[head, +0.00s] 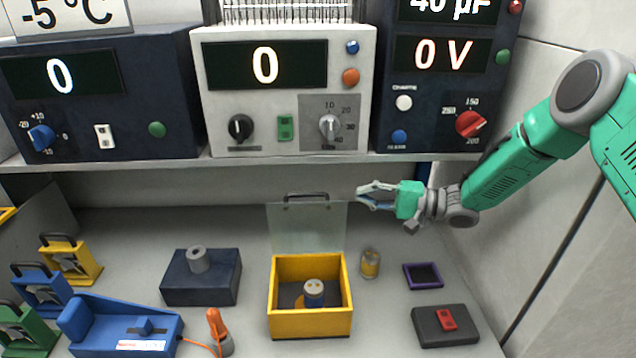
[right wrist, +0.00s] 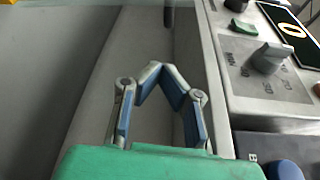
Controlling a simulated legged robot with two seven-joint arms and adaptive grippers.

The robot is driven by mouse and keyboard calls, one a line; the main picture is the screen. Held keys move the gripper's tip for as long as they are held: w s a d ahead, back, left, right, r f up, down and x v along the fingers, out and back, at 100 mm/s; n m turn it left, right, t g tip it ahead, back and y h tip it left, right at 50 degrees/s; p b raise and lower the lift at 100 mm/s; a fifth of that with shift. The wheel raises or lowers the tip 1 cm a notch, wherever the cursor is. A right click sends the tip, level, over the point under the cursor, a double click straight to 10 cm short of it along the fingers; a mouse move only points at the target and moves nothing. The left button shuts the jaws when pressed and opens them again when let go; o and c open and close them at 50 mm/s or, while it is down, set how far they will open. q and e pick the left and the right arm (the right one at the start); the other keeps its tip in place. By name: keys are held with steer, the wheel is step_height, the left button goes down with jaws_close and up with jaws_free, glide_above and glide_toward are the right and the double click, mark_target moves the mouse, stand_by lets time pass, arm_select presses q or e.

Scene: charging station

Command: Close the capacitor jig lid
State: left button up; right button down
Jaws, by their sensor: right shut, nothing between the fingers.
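The capacitor jig is a yellow open-topped box (head: 311,325) on the bench in the head view. Its clear lid (head: 308,230) stands upright at the back edge, with a dark handle (head: 306,196) along its top. A blue capacitor with a pale top (head: 314,293) stands inside the box. My right gripper (head: 362,196) is shut and empty, just right of the lid's upper right corner; whether it touches the lid is unclear. In the right wrist view its fingers (right wrist: 163,82) come together with nothing between them. The jig is not seen there. My left gripper is not in view.
A shelf with instruments (head: 281,90) overhangs the back. A yellow can (head: 370,263) stands right of the jig, near a purple-edged tray (head: 423,276) and a dark box with a red switch (head: 446,320). A dark block (head: 201,276) sits left. Bench space before the can is clear.

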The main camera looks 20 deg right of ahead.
mark_target(307, 221)
steer(key=s+a+b+x, duration=0.1)
steer(key=b+x, duration=0.3)
steer(key=x, duration=0.7)
steer(key=shift+s+r+b, duration=0.2)
steer(key=shift+s+b, duration=0.1)
steer(key=shift+d, duration=0.1)
